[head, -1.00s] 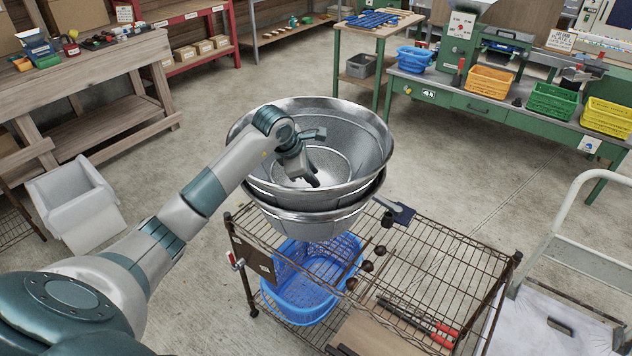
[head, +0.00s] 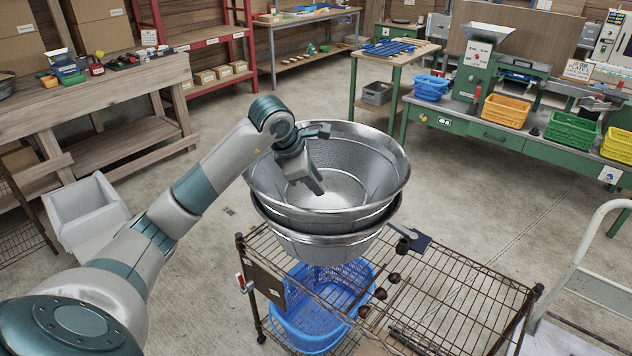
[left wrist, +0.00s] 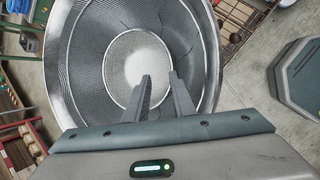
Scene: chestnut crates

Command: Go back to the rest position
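My left arm reaches in from the left in the head view. Its gripper (head: 320,160) is over the open mouth of a mesh-bottomed metal bowl (head: 386,170). In the left wrist view the two fingers (left wrist: 159,78) stand apart with an empty gap between them, in front of the bowl (left wrist: 85,85). I cannot tell how far above the bottom they are. The bowl sits nested in another metal bowl (head: 325,247) above a wire rack cart. My right gripper is not in view.
The wire rack cart (head: 462,285) carries several dark brown round things (head: 380,293) and a dark bracket-like piece (head: 410,240) beside the bowls. A blue basket (head: 318,318) is below. A wooden bench (head: 95,105), white bin (head: 85,208) and green bench (head: 480,133) stand around.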

